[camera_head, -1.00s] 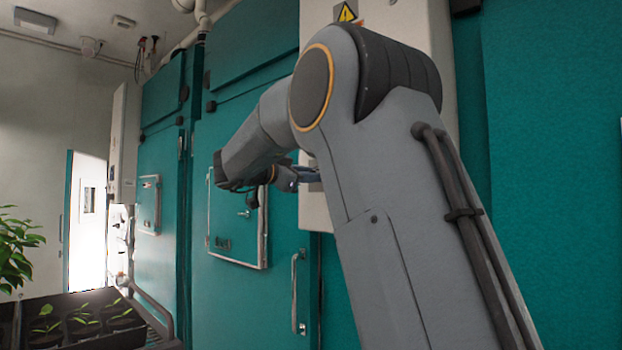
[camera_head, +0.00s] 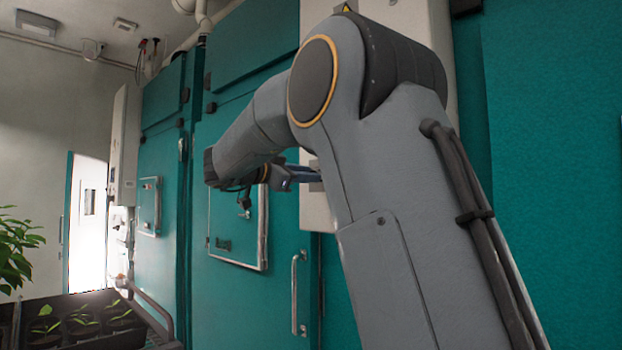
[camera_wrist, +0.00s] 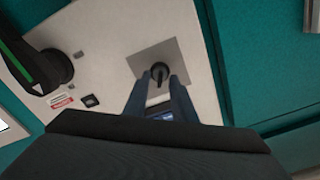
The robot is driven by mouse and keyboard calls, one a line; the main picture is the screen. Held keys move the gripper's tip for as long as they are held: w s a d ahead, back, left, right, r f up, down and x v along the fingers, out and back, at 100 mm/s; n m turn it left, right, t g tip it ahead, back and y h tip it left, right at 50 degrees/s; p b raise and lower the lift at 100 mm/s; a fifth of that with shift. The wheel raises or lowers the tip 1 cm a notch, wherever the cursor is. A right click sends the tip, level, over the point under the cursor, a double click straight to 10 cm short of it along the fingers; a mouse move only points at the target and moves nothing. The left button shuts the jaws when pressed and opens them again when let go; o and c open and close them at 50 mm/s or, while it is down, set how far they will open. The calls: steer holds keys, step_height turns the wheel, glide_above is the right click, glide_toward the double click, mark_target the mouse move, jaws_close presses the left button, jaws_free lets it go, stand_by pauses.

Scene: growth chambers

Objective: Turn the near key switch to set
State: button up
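The key switch (camera_wrist: 160,72) is a small black knob on a square grey plate (camera_wrist: 144,64), fixed to a cream control box (camera_wrist: 112,30). In the wrist view my gripper (camera_wrist: 159,80) is open, with one dark finger on each side of the switch. I cannot tell whether the fingers touch the knob. In the head view my gripper (camera_head: 305,178) is at the face of the cream box (camera_head: 315,213), partly behind my arm. The switch itself is hidden there.
A black part with a green stripe (camera_wrist: 35,68) and a small black rocker (camera_wrist: 90,100) share the box. Teal chamber doors (camera_head: 240,295) stand to the left. A plant tray (camera_head: 80,300) is at lower left.

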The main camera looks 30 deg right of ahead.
steer(key=shift+b+v, duration=0.7)
steer(key=shift+v, duration=2)
steer(key=w+a+f+n+t+y, duration=0.6)
steer(key=w+f+n+t, duration=0.2)
steer(key=f+n+t, duration=0.1)
steer(key=s+a+f+n+g+y, duration=0.15)
steer(key=a+f+n+y, duration=0.3)
steer(key=f, duration=0.55)
steer(key=s+a+f+n+y, duration=0.25)
steer(key=f+y, duration=0.25)
steer(key=f, duration=0.5)
steer(key=s+a+f+n+g+y, duration=0.25)
steer(key=s+f+g, duration=0.45)
steer(key=s+f, duration=0.95)
steer(key=s+d+f+n+g, duration=0.1)
steer(key=s+f+g, duration=0.2)
steer(key=s+f, duration=0.2)
steer(key=s+d+f+g+h, duration=0.1)
steer(key=s+f+g, duration=0.2)
steer(key=s, duration=0.9)
step_height(320, 180, down, 3)
steer(key=shift+s+r+n, duration=0.2)
steer(key=shift+s+n, duration=0.1)
steer(key=shift+n, duration=0.05)
